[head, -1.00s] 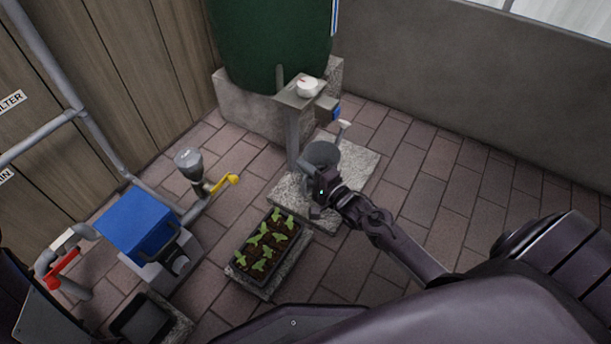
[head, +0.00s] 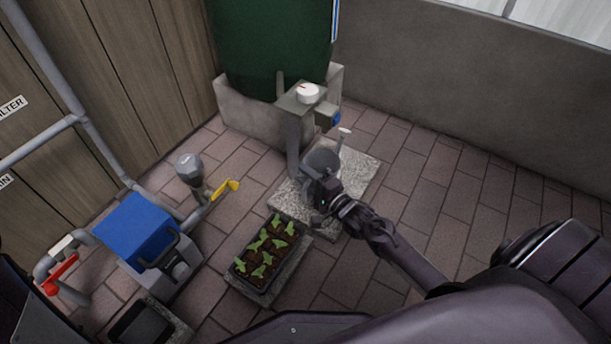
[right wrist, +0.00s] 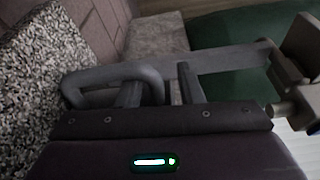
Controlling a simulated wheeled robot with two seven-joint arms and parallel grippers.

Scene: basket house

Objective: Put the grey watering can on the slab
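The grey watering can (head: 322,163) stands upright, apparently on the pale stone slab (head: 362,170) beside the tap post. Its spout points up and away to the right. My right gripper (head: 328,200) is at the near side of the can, at its handle. In the right wrist view the grey handle loop (right wrist: 95,78) lies at my right gripper's fingers (right wrist: 160,92). The fingers stand apart, one inside the loop and one outside, with a small gap showing beside the handle. The can's base is partly hidden by my gripper. My left gripper is not in view.
A tap post (head: 294,135) with a white knob (head: 308,93) rises close behind the can, before the green tank (head: 275,45). A seedling tray (head: 268,255) sits just left of my gripper. A blue box (head: 133,228) stands further left. Open paving lies right.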

